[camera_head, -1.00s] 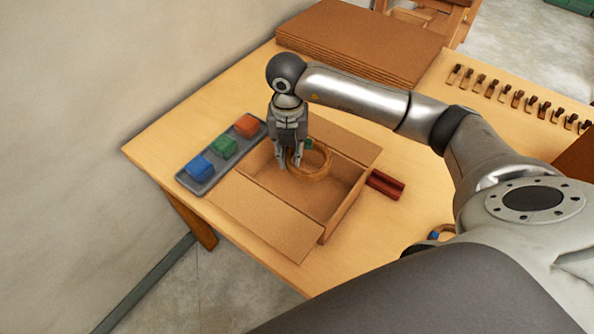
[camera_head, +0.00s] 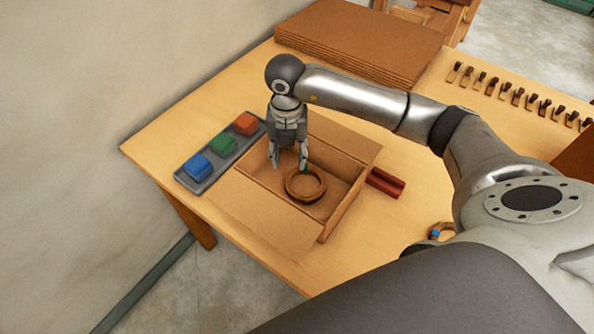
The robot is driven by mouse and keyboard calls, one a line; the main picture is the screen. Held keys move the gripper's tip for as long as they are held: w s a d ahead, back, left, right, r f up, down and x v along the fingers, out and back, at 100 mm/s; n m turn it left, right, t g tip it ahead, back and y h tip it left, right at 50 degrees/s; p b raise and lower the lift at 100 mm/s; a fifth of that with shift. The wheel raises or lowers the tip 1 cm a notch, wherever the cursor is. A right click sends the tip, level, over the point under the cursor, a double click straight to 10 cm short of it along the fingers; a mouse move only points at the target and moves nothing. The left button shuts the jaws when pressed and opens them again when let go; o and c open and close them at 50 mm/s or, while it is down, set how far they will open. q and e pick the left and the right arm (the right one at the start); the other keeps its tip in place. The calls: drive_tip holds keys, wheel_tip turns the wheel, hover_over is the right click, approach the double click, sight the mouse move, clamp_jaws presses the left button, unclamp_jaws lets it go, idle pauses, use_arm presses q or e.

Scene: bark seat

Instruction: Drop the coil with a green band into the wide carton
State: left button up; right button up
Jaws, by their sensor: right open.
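The coil (camera_head: 305,198) is a brown ring with a small patch of green band at its upper edge. It is inside the wide carton (camera_head: 265,222), an open cardboard box with its flaps spread out on the table. My right gripper (camera_head: 289,168) is open above the carton, just behind the coil, with its fingers apart and nothing between them. A fingertip partly overlaps the coil's green part in the view. My left gripper is not in view.
A grey tray (camera_head: 186,182) with blue, green and orange blocks lies left of the carton. A dark red block (camera_head: 386,183) is to its right. Another coil with a blue band (camera_head: 436,234) is partly hidden by my arm. Stacked cardboard sheets (camera_head: 360,42) lie behind.

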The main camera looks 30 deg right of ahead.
wheel_tip(320, 180, up, 12)
idle(0.4)
drive_tip(key=shift+f, duration=0.15)
